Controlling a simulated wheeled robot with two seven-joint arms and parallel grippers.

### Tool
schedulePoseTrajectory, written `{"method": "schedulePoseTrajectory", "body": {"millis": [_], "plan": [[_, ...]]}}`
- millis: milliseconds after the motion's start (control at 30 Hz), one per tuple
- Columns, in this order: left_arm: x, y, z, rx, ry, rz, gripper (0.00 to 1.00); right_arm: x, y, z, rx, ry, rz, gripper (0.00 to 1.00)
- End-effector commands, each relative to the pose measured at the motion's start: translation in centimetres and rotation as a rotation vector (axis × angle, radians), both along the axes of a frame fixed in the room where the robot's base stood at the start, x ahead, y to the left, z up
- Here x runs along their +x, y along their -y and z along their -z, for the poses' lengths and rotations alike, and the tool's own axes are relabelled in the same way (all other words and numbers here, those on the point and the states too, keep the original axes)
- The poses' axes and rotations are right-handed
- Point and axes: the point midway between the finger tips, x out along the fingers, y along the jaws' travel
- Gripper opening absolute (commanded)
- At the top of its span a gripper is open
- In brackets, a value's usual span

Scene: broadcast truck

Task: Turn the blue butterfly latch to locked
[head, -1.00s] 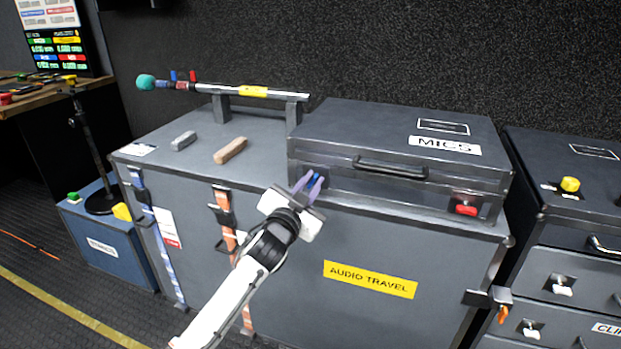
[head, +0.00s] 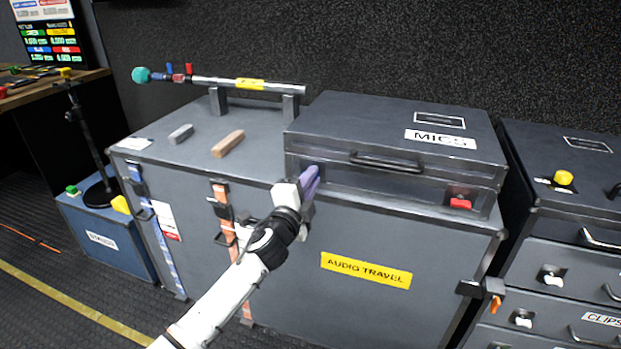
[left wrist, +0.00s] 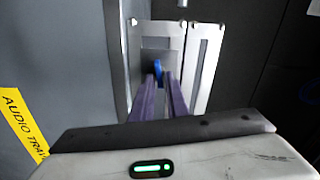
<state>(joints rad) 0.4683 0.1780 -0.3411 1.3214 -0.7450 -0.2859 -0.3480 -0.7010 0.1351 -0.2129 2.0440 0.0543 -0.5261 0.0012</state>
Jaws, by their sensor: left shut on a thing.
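The dark grey MICS case (head: 330,117) sits closed on top of the big AUDIO TRAVEL case. My left gripper (head: 312,176) is at the left end of the MICS case front, its purple fingers seen almost edge-on. In the left wrist view the blue butterfly latch (left wrist: 158,69) stands between the fingertips (left wrist: 160,82), in front of a metal plate. My left gripper is shut on it. In the head view the fingers hide the latch, so its exact angle is hard to tell. My right gripper is not in view.
A red latch (head: 461,203) is at the right end of the same front, with a black handle (head: 388,162) between. The AUDIO TRAVEL case (head: 400,235) bears a microphone pole (head: 225,83) and two small blocks. A drawer cabinet (head: 560,232) stands close on the right.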

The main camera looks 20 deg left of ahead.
Motion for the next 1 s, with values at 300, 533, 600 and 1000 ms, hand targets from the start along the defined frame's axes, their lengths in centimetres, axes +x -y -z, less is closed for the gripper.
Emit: {"method": "schedulePoseTrajectory", "body": {"millis": [300,533,600,1000], "plan": [[-0.02,0.00,0.25,0.159,0.003,0.000,0.00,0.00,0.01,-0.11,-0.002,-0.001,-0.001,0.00],[-0.01,-0.02,0.29,0.201,0.006,-0.001,0.00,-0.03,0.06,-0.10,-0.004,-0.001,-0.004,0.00],[-0.01,-0.01,0.30,0.205,0.006,-0.001,0.00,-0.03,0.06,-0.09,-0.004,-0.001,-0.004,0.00],[-0.01,-0.03,0.29,0.205,0.006,-0.001,0.22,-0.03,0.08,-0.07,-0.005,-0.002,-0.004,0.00]]}}
